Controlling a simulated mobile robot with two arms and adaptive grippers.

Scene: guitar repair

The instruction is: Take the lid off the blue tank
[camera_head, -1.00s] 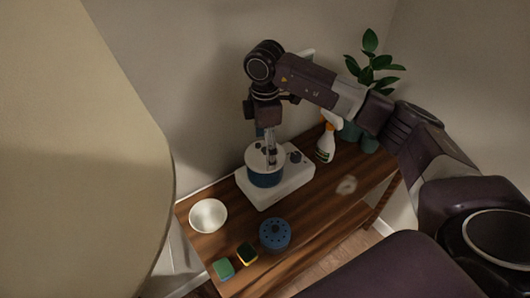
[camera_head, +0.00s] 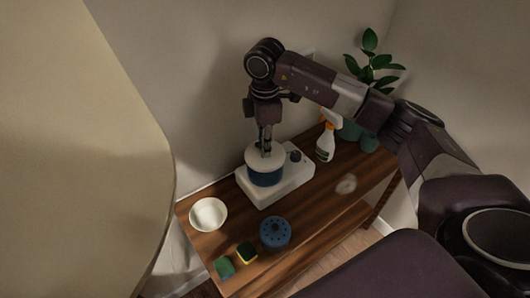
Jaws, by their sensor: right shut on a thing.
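The blue tank (camera_head: 265,179) stands on a white base unit with a dark knob (camera_head: 295,156). A pale round lid (camera_head: 254,163) covers its top; I cannot tell whether a gap has opened between lid and tank. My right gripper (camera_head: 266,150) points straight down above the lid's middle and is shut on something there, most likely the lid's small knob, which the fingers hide. My left gripper is not in view.
The wooden table (camera_head: 315,205) also holds a white bowl (camera_head: 208,214), a blue round holder with holes (camera_head: 275,233), two sponges (camera_head: 247,252), a spray bottle (camera_head: 326,142) and a potted plant (camera_head: 368,142). A large beige shape (camera_head: 80,150) fills the left side.

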